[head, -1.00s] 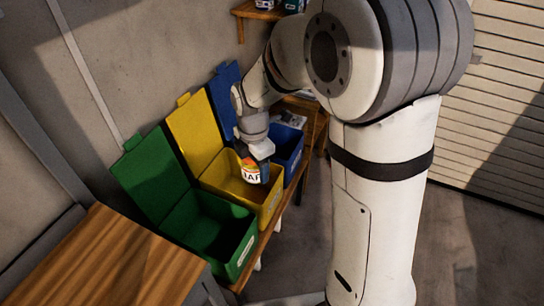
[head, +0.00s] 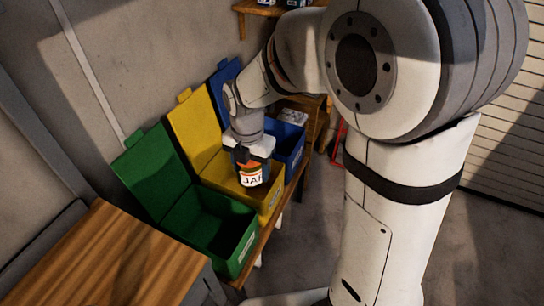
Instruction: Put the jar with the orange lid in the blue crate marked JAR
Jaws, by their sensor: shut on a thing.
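My gripper (head: 248,158) is shut on the jar (head: 252,177), which has a white label reading "JAR" and orange at its top, under the fingers. The jar hangs upright in front of the yellow crate (head: 270,197) in the picture and hides part of it. I cannot tell its height over that crate. The blue crate (head: 292,148) stands behind the yellow one, with its blue lid (head: 224,76) raised. My wrist hides part of the blue crate, and its marking cannot be read.
A green crate (head: 240,241) with its lid raised stands nearest, in line with the yellow and blue ones on a wooden bench (head: 272,232). A wooden table (head: 110,260) is at the lower left. A wall shelf (head: 250,7) with small items is at the top.

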